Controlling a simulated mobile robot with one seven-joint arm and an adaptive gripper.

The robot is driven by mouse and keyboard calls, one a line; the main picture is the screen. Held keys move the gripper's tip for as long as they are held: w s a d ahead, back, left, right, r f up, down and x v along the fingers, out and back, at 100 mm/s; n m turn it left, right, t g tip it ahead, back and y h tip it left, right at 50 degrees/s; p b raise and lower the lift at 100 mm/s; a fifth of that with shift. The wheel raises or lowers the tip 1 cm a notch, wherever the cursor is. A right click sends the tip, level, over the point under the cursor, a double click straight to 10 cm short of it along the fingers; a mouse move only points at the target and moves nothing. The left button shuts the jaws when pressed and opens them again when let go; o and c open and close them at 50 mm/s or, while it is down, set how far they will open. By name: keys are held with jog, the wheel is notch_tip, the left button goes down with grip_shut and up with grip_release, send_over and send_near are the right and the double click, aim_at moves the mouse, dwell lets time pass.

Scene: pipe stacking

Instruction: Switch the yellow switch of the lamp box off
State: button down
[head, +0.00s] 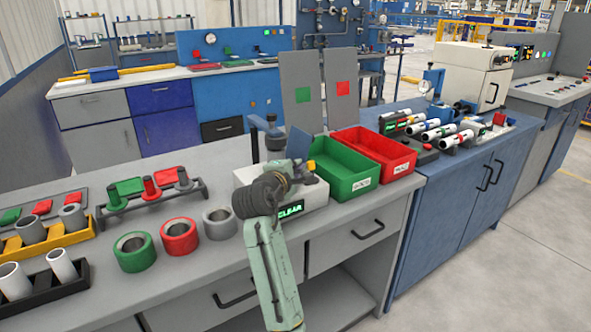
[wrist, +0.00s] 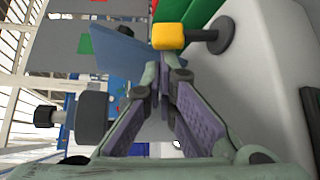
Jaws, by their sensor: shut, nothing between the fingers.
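The lamp box (head: 313,195) is a white box on the grey bench, with a green "CLEAR" display on its front. It also fills the right of the wrist view (wrist: 272,75). Its yellow switch (wrist: 168,36) is a yellow cap on a short grey lever that rises from a dark round base on the box. In the head view my arm hides much of the box and switch. My gripper (wrist: 163,82) is shut and empty. Its fingertips are close to the yellow cap, just below it in the wrist view, and appear apart from it; exact contact is hard to tell.
A green bin (head: 345,180) and a red bin (head: 373,151) stand right behind the box. A blue-grey plate (wrist: 130,50) stands close to the fingers. Green, red and grey pipe rings (head: 178,238) and racks lie on the bench to the left.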

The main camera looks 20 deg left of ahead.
jog(key=shift+s+d+f+m+t+b, duration=0.15)
jog(key=shift+s+d+m+t+b, duration=0.2)
jog(key=shift+m+t+b, duration=0.65)
jog(key=shift+s+d+r+m+b, duration=0.2)
jog(key=shift+d+m+b, duration=0.15)
jog(key=shift+b, duration=0.55)
jog(key=shift+d+r+m+t, duration=0.15)
jog(key=shift+r+m+t, duration=0.1)
jog(key=shift+m+t, duration=0.15)
jog(key=shift+s+d+r, duration=0.15)
jog(key=shift+s, duration=0.05)
